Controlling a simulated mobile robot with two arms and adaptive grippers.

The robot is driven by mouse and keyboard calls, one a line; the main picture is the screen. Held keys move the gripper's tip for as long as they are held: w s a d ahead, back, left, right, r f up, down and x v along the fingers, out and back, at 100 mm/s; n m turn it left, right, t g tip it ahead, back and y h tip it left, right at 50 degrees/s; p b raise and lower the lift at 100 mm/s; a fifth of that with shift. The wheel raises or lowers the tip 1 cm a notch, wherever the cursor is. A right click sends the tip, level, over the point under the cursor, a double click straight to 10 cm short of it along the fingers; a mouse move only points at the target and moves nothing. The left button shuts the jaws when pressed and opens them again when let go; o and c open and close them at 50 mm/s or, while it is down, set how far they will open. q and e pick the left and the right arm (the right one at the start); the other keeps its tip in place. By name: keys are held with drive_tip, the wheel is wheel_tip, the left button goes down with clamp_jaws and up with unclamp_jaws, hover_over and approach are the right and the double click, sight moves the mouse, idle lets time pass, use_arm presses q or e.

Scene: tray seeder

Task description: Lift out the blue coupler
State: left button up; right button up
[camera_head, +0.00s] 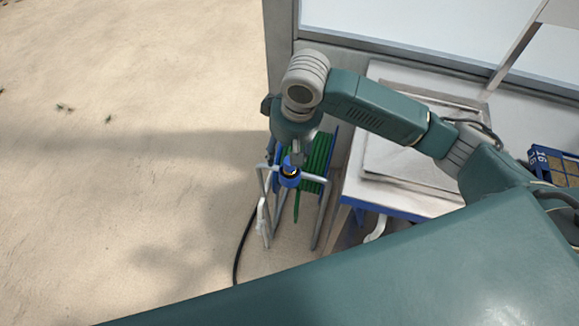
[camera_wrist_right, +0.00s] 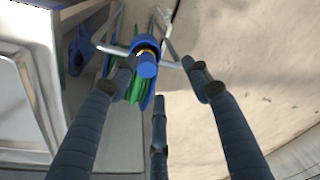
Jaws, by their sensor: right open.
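The blue coupler (camera_head: 289,174) sits at the top of a metal frame stand by a green hose reel. It has a dark and yellow ring, and grey bars reach out to both sides of it. In the right wrist view the coupler (camera_wrist_right: 147,66) lies beyond and between my fingertips, closer to the left finger. My right gripper (camera_head: 288,153) is right above the coupler in the head view, pointing down. In the wrist view its fingers (camera_wrist_right: 163,75) are spread and hold nothing. Whether a finger touches the coupler I cannot tell. My left gripper is out of view.
The green hose reel (camera_head: 319,158) stands just right of the coupler. A white bench with blue edging (camera_head: 378,208) is to its right, with a blue crate (camera_head: 548,163) farther off. A black hose (camera_head: 239,253) lies on the ground.

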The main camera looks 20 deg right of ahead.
drive_tip(key=shift+w+d+r+m+h, duration=0.15)
drive_tip(key=shift+d+r, duration=0.3)
drive_tip(key=shift+d, duration=0.15)
drive_tip(key=shift+w+d+r+m+h, duration=0.15)
drive_tip(key=shift+d+r, duration=0.25)
drive_tip(key=shift+d, duration=0.2)
hover_over(290, 169)
drive_tip(key=f, duration=0.3)
drive_tip(key=d+f+p, duration=0.1)
drive_tip(key=f, duration=0.1)
drive_tip(key=shift+w, duration=0.4)
drive_tip(key=f, duration=0.1)
drive_tip(key=f+p, duration=0.1)
drive_tip(key=f, duration=0.3)
drive_tip(key=shift+w+a+f+p, duration=0.1)
drive_tip(key=shift+w+a+p, duration=0.2)
drive_tip(key=shift+w+p, duration=0.1)
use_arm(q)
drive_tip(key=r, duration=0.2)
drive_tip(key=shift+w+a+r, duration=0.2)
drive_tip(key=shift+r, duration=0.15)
use_arm(e)
drive_tip(key=c, duration=1.1)
clamp_jaws()
